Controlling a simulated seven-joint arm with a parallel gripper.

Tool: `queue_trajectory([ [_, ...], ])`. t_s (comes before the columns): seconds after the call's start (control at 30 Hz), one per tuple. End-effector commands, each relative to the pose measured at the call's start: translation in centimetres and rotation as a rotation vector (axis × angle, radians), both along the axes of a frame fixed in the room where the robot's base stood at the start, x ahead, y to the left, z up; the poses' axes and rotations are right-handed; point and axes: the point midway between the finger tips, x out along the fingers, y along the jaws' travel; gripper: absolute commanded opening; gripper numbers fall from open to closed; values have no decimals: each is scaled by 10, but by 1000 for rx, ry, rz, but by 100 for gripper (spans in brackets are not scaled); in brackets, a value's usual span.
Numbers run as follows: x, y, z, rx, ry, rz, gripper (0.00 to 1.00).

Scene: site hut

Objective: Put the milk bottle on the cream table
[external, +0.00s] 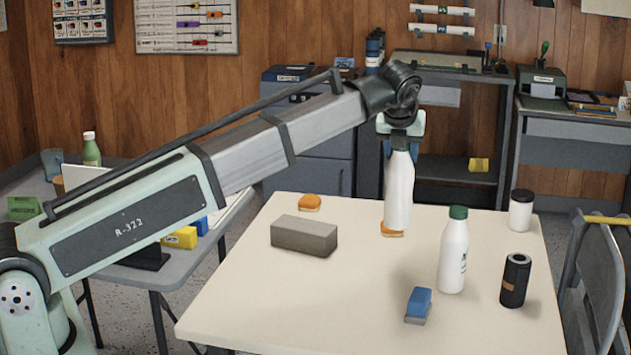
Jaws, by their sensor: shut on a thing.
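My gripper (401,143) is shut on the upper end of a white bottle (399,192), which hangs upright over the far part of the cream table (255,292). Its cap is hidden by the fingers. Its base overlaps an orange-topped block (391,233) in the picture; I cannot tell how far above the tabletop it is. I cannot tell which of the two is the milk bottle.
A grey brick (304,237), another orange-topped block (310,202), a blue-and-grey block (419,304), a black can (515,281) and a white jar (521,210) are on the table. Its left front is clear. A folding chair (598,275) stands at the right.

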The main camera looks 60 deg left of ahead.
Motion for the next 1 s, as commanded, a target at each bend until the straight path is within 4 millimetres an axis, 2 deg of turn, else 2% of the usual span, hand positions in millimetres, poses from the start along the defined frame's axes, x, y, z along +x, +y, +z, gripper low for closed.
queue_trajectory([
  [0.1,-14,-15,-1,1,0,-8,0],
  [0.3,-38,-26,-4,3,0,6,0],
  [0.73,-98,-13,-16,3,2,144,0],
  [1.0,-109,-9,-18,4,4,259,0],
])
